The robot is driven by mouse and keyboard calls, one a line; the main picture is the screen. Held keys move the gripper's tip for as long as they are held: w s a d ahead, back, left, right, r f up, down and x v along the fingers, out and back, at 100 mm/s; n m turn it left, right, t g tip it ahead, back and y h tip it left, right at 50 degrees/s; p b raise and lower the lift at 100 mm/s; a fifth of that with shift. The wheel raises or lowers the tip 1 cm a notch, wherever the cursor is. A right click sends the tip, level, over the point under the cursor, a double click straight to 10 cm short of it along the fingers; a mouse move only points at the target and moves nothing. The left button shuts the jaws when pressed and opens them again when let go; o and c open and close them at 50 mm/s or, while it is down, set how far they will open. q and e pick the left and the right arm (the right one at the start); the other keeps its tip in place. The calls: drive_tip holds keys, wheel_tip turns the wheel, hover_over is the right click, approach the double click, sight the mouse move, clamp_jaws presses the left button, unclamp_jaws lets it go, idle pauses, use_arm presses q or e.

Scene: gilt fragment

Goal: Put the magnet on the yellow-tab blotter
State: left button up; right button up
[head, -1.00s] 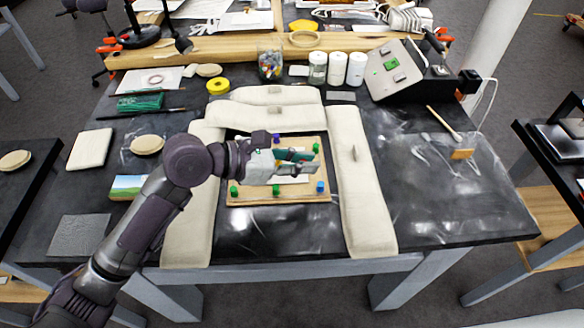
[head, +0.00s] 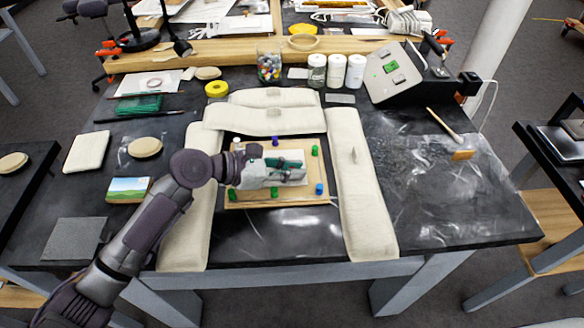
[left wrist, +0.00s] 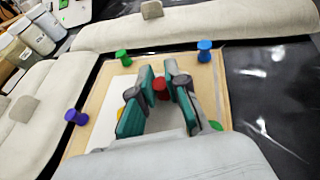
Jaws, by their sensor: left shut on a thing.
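My left gripper (head: 303,172) is over the wooden board (head: 250,204), pointing right. In the left wrist view, its teal-padded fingers (left wrist: 160,92) are closed around a small red thing (left wrist: 160,87), which looks like the magnet; its lower part is hard to make out. A white sheet (left wrist: 111,105) lies on the board beneath the fingers. A bit of yellow (left wrist: 121,114) shows beside the left finger, perhaps the yellow tab; the finger hides most of it. Whether the red thing touches the sheet I cannot tell. My right gripper is not in view.
Several coloured pegs stand around the board, including a blue one (head: 319,188) and a green one (head: 315,150). Long pale cushions border it on the left, back and right (head: 362,200). Jars (head: 336,70) stand behind. The dark table is clear in front.

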use_arm(q)
drive_tip(key=o, duration=0.4)
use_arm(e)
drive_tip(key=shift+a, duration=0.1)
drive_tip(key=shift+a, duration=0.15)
use_arm(q)
drive_tip(key=shift+a+r, duration=0.1)
drive_tip(key=shift+a, duration=0.15)
drive_tip(key=v, duration=1)
drive_tip(key=shift+s+a+r, duration=0.1)
drive_tip(key=shift+a+r, duration=0.05)
drive_tip(key=shift+a, duration=0.05)
drive_tip(key=shift+s+a+r, duration=0.15)
drive_tip(key=shift+a+r, duration=0.1)
drive_tip(key=shift+a, duration=0.2)
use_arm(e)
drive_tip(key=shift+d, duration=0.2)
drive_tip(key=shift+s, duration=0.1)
